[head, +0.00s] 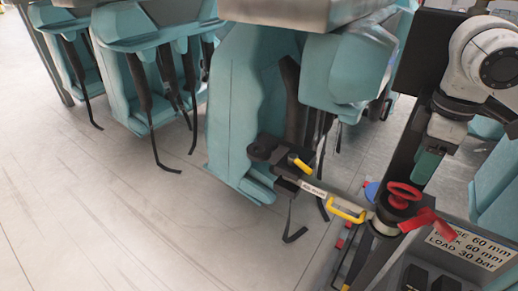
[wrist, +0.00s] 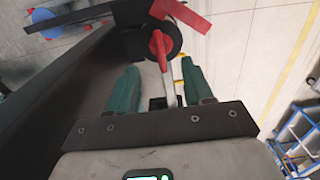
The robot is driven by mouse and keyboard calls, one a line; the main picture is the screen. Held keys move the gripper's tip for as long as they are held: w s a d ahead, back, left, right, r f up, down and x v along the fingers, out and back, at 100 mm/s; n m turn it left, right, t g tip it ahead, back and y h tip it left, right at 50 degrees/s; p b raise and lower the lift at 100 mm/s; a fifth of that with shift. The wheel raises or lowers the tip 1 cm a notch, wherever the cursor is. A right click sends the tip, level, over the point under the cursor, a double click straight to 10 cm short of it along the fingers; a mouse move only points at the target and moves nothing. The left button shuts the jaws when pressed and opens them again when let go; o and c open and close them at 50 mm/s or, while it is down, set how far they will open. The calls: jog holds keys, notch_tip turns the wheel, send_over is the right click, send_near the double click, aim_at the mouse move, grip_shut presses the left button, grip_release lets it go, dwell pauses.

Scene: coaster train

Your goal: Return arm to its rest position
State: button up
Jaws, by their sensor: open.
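My gripper (wrist: 160,88) shows in the wrist view as two green fingers held apart, with a dark mounting plate behind them. A red lever (wrist: 161,50) and a pale strip lie in line with the gap between the fingers; I cannot tell how far below they are. In the head view my arm stands at the right edge, folded downward, and the green gripper (head: 428,165) hangs above and right of the red knob (head: 403,196). Nothing is seen held.
Teal seats (head: 240,110) with hanging black straps fill the top of the head view. A labelled panel (head: 470,245) stands at lower right. A dark beam (wrist: 60,90) runs close along the left of the gripper. The floor (head: 110,220) at lower left is clear.

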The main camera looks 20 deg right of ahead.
jog(key=w+a+t+y, duration=0.5)
jog(key=w+a, duration=0.5)
jog(key=a, duration=0.3)
jog(key=s+a+f+m+t+y, duration=0.1)
jog(key=a+f+m, duration=0.4)
jog(key=f, duration=0.6)
jog(key=s+a+f+m+g+h, duration=0.2)
jog(key=s+f, duration=1.1)
jog(key=f, duration=0.3)
jog(key=s+d+f+g+h, duration=0.1)
jog(key=s+d+f, duration=0.1)
jog(key=s, duration=0.3)
jog(key=s+d+f+g+h, duration=0.1)
jog(key=s+d+f, duration=0.1)
jog(key=s, duration=0.3)
jog(key=s+d+f+m+g+h, duration=0.1)
jog(key=s+d+f+h, duration=0.1)
jog(key=s, duration=0.3)
jog(key=shift+s+d+f, duration=0.25)
jog(key=shift+s+f, duration=0.15)
jog(key=shift+f, duration=0.45)
jog(key=shift+c, duration=0.4)
